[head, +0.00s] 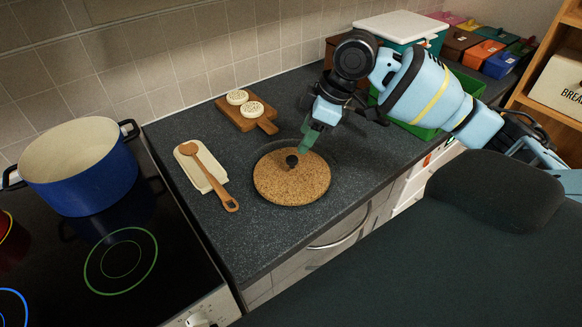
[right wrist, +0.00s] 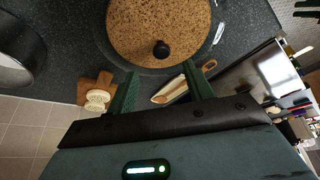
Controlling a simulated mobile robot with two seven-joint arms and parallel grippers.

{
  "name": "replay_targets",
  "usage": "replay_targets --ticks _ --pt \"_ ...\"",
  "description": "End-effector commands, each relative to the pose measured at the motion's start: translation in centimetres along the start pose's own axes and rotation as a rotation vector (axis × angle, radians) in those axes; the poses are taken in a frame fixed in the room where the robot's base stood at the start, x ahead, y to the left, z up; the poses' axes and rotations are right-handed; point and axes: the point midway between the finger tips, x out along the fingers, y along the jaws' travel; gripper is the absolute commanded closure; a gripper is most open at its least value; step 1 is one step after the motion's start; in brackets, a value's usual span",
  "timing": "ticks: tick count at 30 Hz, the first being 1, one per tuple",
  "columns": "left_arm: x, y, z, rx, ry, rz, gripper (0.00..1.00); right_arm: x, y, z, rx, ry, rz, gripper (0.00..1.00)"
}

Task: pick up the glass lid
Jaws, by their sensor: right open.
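The glass lid (head: 275,192) is clear with a dark rim and a black knob (head: 292,160). It lies flat over a round, speckled brown cork disc (head: 300,182) on the dark counter. It also shows in the right wrist view, with its knob (right wrist: 161,49) standing beyond the fingers. My right gripper (head: 304,146) is above the lid's far side, close to the knob in the head view. In the right wrist view its two green fingers (right wrist: 162,80) are spread with nothing between them. My left gripper is not in view.
A blue pot (head: 85,180) stands on the hob at left. A green crate (head: 425,132) is at right, behind my arm.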

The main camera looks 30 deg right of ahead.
Motion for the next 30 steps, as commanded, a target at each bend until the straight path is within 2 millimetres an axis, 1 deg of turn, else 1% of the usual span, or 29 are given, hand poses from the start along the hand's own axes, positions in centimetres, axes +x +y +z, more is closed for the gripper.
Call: replay_targets --ticks 1,3,10,13,18,22,24,29,30 --pt "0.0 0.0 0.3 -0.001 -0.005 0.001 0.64 0.7 0.0 0.1 0.001 -0.001 -0.003 0.48" --pt "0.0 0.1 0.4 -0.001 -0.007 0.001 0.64 1.4 0.0 0.1 0.001 -0.001 -0.002 0.48" --pt "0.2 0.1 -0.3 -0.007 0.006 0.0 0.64 1.9 -0.1 0.0 0.0 -0.001 -0.001 0.48" --pt "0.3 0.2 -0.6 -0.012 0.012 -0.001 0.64 2.7 -0.2 0.1 0.0 0.0 -0.002 0.48" --pt "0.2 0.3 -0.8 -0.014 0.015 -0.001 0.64 4.9 -0.7 0.2 -0.001 -0.001 -0.002 0.48" --pt "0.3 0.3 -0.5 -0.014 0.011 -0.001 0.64 6.6 -0.7 0.2 -0.001 -0.001 -0.001 0.48" --pt "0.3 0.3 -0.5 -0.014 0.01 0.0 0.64 6.9 -0.6 0.2 -0.001 0.0 0.001 0.48" --pt "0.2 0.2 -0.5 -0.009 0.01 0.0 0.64 6.9 -0.6 0.2 -0.001 0.001 0.002 0.48" --pt "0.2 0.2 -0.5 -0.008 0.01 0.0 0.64 6.9 -0.6 0.2 -0.001 0.001 0.002 0.49"
